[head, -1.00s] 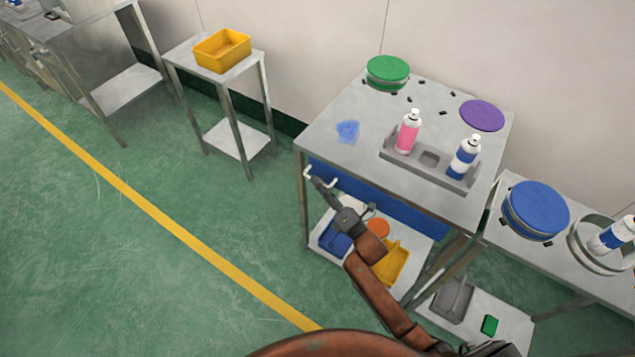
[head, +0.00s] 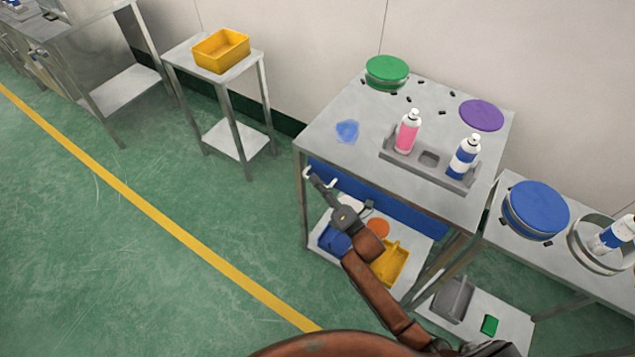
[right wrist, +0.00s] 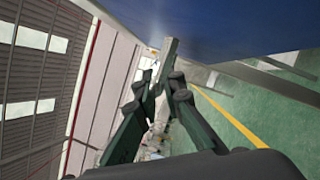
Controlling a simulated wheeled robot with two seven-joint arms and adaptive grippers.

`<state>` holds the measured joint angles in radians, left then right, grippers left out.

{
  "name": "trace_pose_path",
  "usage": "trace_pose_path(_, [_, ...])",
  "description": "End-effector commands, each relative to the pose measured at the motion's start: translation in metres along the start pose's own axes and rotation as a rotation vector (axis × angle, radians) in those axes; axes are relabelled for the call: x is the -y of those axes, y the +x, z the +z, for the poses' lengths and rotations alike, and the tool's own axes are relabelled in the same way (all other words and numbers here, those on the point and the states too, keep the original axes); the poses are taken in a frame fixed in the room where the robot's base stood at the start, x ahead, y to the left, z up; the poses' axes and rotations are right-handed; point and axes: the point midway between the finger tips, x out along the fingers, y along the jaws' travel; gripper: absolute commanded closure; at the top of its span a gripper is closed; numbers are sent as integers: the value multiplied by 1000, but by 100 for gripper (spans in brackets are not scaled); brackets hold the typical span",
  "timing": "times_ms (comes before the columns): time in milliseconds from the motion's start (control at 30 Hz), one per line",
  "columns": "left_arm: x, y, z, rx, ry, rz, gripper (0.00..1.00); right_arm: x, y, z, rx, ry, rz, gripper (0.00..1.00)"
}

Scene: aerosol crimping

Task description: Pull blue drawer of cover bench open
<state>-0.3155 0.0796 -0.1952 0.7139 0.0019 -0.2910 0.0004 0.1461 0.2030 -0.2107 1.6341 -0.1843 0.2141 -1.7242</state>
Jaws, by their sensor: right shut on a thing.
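The blue drawer (head: 405,208) sits under the top of the cover bench (head: 335,118), its front close to the bench edge. My right gripper (head: 314,182) is at the pale handle (head: 307,174) near the drawer's left end, shut on it. In the right wrist view the fingers (right wrist: 163,88) close around the grey handle bar (right wrist: 168,55), beside the blue drawer front (right wrist: 235,25). My left gripper is not in view.
Pink and blue-white cans (head: 408,132) stand in a grey holder (head: 392,157) on the bench top. A green lidded tub (head: 387,71) and a purple disc (head: 481,115) are behind. Below are bins, including a yellow one (head: 390,265). Green floor (head: 215,215) to the left is clear.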

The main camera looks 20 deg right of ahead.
Motion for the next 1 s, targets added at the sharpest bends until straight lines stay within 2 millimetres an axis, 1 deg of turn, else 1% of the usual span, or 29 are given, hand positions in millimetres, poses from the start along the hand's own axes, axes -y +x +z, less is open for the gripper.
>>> trace_pose_path(367, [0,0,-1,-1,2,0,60,0,0,-1,0,0,-1,100])
trace_pose_path(467, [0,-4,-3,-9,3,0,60,-6,-3,-8,0,3,-1,100])
trace_pose_path(567, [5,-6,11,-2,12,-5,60,-19,-10,-25,1,6,-1,100])
trace_pose_path(600, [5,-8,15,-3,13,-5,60,-26,-14,-34,1,6,-1,100])
trace_pose_path(800, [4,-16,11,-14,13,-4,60,-54,-31,-76,1,6,-2,100])
trace_pose_path(900, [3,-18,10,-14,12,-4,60,-62,-36,-90,0,3,-3,100])
trace_pose_path(1000, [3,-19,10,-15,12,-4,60,-66,-39,-96,0,2,-3,100])
